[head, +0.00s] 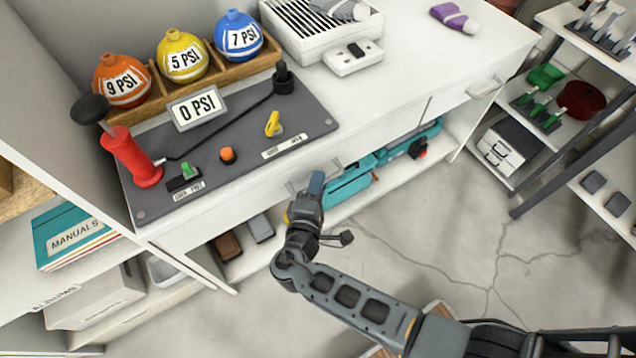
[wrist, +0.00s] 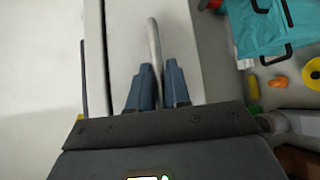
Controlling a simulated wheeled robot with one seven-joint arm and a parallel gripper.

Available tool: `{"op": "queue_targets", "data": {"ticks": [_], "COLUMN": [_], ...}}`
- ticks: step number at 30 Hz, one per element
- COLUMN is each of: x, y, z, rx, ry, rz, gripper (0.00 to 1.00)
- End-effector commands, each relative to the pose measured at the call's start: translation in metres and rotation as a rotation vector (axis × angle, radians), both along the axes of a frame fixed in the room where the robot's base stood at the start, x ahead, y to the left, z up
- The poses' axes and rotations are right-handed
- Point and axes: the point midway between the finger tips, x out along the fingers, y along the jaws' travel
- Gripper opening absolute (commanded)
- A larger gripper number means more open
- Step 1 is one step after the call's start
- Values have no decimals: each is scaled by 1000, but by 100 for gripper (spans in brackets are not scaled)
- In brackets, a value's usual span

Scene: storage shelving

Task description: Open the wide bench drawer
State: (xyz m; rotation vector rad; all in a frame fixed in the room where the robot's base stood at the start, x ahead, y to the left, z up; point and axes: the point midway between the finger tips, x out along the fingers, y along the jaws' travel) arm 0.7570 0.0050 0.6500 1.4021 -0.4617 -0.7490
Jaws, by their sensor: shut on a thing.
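The wide bench drawer (head: 240,186) is the long white front under the left and middle part of the bench top. It looks flush with the bench front in the head view. Its pale bar handle (wrist: 154,38) runs up between the fingers in the wrist view. My gripper (wrist: 158,70) is shut on this handle, with one blue-grey finger on each side. In the head view my gripper (head: 314,184) is at the drawer front, and my wrist hides part of the handle.
A narrower drawer with its own handle (head: 485,87) is to the right. A teal bag (head: 348,186) and other items lie on the shelf below. A dark control panel (head: 235,135) is on the bench top. The concrete floor (head: 440,230) in front is clear.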

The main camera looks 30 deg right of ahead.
Motion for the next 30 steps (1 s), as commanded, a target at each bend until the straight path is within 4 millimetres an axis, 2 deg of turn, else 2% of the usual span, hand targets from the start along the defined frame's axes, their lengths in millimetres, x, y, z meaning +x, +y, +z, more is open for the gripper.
{"op": "queue_targets", "data": {"ticks": [14, 19, 23, 26, 30], "x": [-1, -6, -20, -38, -73], "y": [0, 0, 0, 0, 0], "z": [-1, -1, 0, 0, 0], "rx": [0, 0, -1, -2, -1], "ry": [1, 2, 4, 5, 6], "rz": [0, 1, 0, 1, 3], "gripper": [0, 0, 0, 0, 0]}}
